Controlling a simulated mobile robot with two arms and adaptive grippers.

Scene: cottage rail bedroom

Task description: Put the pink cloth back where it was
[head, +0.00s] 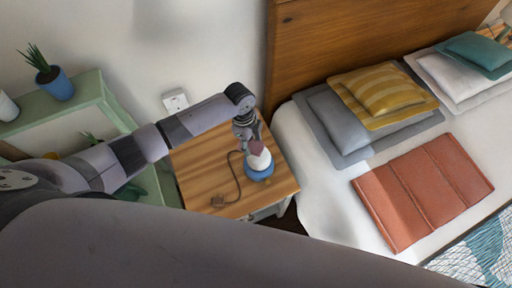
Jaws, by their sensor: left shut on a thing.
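My left gripper (251,141) reaches in from the left over the wooden nightstand. It is shut on a small dusky pink cloth (257,147). The cloth is at the top of a small lamp (259,171) with a white upper part and a blue base. I cannot tell whether the cloth touches the lamp or hangs just in front of it. My fingers partly hide the cloth. My right gripper is not in view.
The nightstand (197,163) also holds a dark cord with a plug (218,201). A green shelf (92,99) with a potted plant (52,83) stands left. The bed at right carries pillows and a folded terracotta blanket (421,192). A wall socket (175,100) is behind.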

